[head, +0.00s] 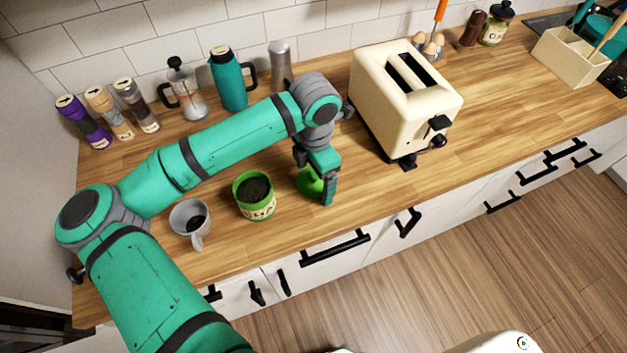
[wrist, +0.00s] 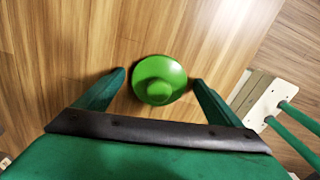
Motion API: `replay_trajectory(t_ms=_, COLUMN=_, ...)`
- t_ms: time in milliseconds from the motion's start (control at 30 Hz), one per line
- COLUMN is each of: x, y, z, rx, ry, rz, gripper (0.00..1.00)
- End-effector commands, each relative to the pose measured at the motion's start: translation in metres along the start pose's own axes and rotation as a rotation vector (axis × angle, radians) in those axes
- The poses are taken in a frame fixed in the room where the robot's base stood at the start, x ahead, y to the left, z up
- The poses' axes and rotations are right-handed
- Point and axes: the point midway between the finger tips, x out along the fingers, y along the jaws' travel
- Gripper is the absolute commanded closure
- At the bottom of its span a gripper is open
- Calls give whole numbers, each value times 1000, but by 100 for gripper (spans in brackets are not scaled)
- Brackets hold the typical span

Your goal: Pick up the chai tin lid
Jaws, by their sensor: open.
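The chai tin lid (wrist: 160,80) is a round green disc with a raised knob, lying on the wooden counter. In the head view the lid (head: 309,183) is partly hidden behind my gripper (head: 325,190). My gripper (wrist: 158,82) is open, with the lid between its two fingers and a gap on each side in the wrist view. I cannot tell the exact height of the fingertips above the counter. The open green chai tin (head: 256,208), filled with dark contents, stands left of the lid.
A grey mug (head: 193,223) stands left of the tin. A cream toaster (head: 405,100) stands right of my gripper. A french press (head: 187,92), a teal flask (head: 229,80) and a steel canister (head: 280,65) stand at the back. The counter's front edge is close to the lid.

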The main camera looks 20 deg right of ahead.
Motion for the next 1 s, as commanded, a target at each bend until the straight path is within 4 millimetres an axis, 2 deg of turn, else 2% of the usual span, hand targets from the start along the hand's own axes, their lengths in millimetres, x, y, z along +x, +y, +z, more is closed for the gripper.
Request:
replay_trajectory(t_ms=133, x=0, y=0, z=0, rx=0, ry=0, rz=0, gripper=14)
replay_trajectory(t_ms=300, x=0, y=0, z=0, rx=0, ry=0, rz=0, gripper=55)
replay_trajectory(t_ms=733, x=-6, y=0, z=0, rx=-1, ry=-1, rz=1, gripper=56)
replay_trajectory(t_ms=867, x=-17, y=1, z=0, rx=-1, ry=-1, rz=3, gripper=56)
replay_trajectory(t_ms=1000, x=-38, y=-4, z=-1, rx=2, ry=-1, rz=4, gripper=56)
